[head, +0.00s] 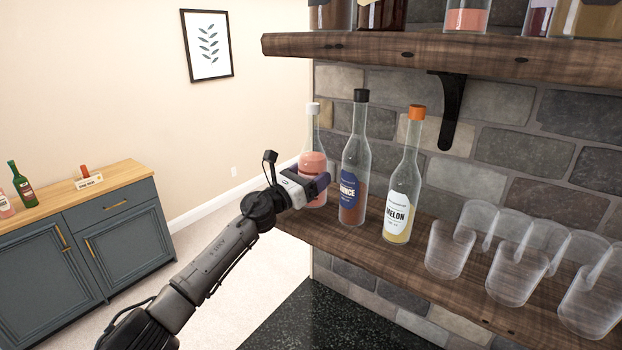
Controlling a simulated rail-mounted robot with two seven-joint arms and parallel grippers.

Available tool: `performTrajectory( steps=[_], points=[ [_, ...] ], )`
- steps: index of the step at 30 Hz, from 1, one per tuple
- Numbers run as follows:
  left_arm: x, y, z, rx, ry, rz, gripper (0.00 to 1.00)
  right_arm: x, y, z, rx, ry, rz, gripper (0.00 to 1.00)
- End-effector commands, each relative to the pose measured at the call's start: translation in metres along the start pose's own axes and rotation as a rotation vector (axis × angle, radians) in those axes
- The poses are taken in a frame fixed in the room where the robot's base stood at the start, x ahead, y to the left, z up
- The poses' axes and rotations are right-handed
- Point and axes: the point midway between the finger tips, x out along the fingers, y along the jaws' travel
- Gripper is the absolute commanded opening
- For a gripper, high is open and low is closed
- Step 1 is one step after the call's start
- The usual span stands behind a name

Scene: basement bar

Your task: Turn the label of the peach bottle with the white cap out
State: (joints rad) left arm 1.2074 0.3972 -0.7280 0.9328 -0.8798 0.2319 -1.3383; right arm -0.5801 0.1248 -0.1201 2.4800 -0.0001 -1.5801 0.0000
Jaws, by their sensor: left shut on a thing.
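The peach bottle with the white cap (313,135) stands upright at the left end of the lower wooden shelf (452,278). It is clear glass with pinkish contents, and no label shows on the part I can see. My left gripper (318,186) is at the bottle's lower body and shut on it; the fingers partly hide the bottle there. My right gripper is not in view.
A black-capped bottle (355,150) with a dark blue label stands close on the right. Beyond it are an orange-capped bottle (405,180) and several clear glasses (450,250). An upper shelf (400,46) hangs above. Open room lies left of the shelf.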

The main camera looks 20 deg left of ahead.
Motion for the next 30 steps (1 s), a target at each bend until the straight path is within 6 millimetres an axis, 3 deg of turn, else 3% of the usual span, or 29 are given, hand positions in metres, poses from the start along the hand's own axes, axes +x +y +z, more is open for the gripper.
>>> performTrajectory(
  steps=[3, 4, 9, 18, 30],
  points=[
    [0.0, 0.0, 0.002, -0.001, -0.002, -0.001, 0.56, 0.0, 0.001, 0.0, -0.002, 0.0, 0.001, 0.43],
    [0.0, 0.0, 0.002, -0.001, -0.002, -0.001, 0.79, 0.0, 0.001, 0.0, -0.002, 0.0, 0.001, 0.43],
    [0.0, 0.0, 0.001, 0.0, -0.002, 0.0, 0.96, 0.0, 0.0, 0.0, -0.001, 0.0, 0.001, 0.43],
    [-0.003, 0.001, 0.003, 0.001, 0.0, 0.001, 0.96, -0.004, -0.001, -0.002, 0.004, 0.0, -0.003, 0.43],
    [-0.038, 0.001, 0.012, 0.001, 0.001, 0.001, 0.96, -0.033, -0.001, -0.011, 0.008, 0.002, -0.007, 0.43]
  ],
)
